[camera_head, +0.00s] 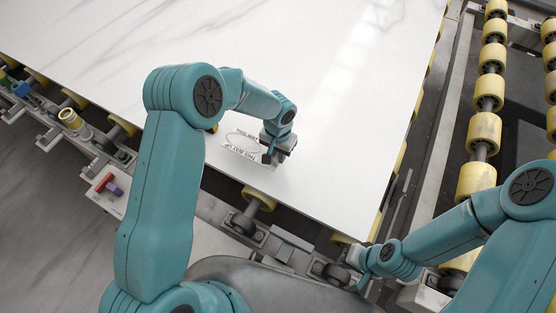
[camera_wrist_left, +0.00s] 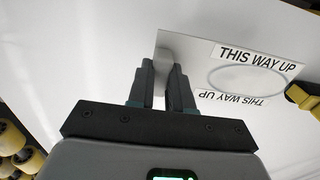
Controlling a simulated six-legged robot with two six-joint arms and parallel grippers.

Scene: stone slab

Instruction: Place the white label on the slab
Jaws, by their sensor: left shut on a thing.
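The white label (camera_head: 238,146) carries "THIS WAY UP" twice around an oval outline. It is over the near edge area of the white slab (camera_head: 330,150), and I cannot tell whether it touches the surface. My left gripper (camera_head: 272,154) is shut on the label's edge and covers part of it. In the left wrist view the fingers (camera_wrist_left: 164,88) are at the blank end of the label (camera_wrist_left: 185,50), with the printing to the right. My right gripper (camera_head: 364,278) is low beyond the slab's near right corner, its fingers too unclear to read.
Yellow rollers (camera_head: 485,130) on a metal frame run along the right of the slab. More rollers and brackets line its near edge. A red and purple item (camera_head: 109,184) sits on a bracket at left.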

